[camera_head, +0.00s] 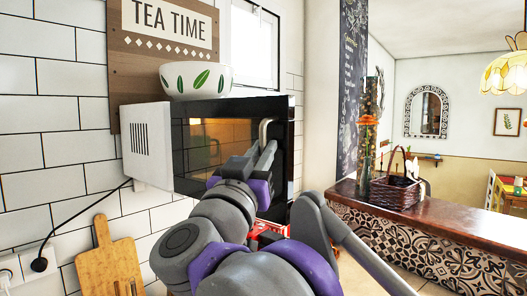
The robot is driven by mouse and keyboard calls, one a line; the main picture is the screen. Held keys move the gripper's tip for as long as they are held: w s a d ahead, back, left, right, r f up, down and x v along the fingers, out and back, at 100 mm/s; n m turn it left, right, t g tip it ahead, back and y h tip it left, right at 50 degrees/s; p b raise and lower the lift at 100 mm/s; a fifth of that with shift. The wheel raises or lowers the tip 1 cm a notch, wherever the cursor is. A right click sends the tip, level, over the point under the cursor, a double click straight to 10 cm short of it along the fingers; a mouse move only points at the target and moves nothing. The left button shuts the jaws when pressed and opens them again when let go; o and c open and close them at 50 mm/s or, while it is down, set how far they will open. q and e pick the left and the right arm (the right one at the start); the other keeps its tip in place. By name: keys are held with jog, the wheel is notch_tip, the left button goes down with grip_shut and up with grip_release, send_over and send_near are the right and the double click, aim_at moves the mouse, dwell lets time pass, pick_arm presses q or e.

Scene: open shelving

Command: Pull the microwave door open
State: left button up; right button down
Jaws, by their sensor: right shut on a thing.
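The microwave (147,146) stands against the tiled wall at the left centre, white on its side with a dark, glossy front. Its door (207,112) looks closed, though my arm covers much of the lower front. A metal handle (264,127) shows near the door's right edge. My right gripper (264,152) is at this handle and shut on it. My right arm hides the lower part of the handle. My left gripper is not seen.
A white bowl with green leaves (197,81) sits on top of the microwave. A wooden counter (440,222) with a wicker basket (396,192) runs at the right. A cutting board (110,262) leans at the lower left, near a cable and socket.

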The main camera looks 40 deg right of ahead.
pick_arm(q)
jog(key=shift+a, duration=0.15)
pick_arm(e)
jog(key=shift+a, duration=0.2)
jog(key=c, duration=1.2)
grip_release()
jog(key=shift+c, duration=0.2)
jog(key=shift+o, duration=0.4)
jog(key=shift+w, duration=0.1)
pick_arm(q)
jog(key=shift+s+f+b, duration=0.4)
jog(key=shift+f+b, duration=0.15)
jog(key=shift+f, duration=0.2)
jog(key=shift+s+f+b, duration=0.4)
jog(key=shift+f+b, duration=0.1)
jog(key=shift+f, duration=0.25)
pick_arm(e)
jog(key=v, duration=1)
jog(key=shift+s+a+f, duration=0.2)
jog(key=shift+a, duration=0.1)
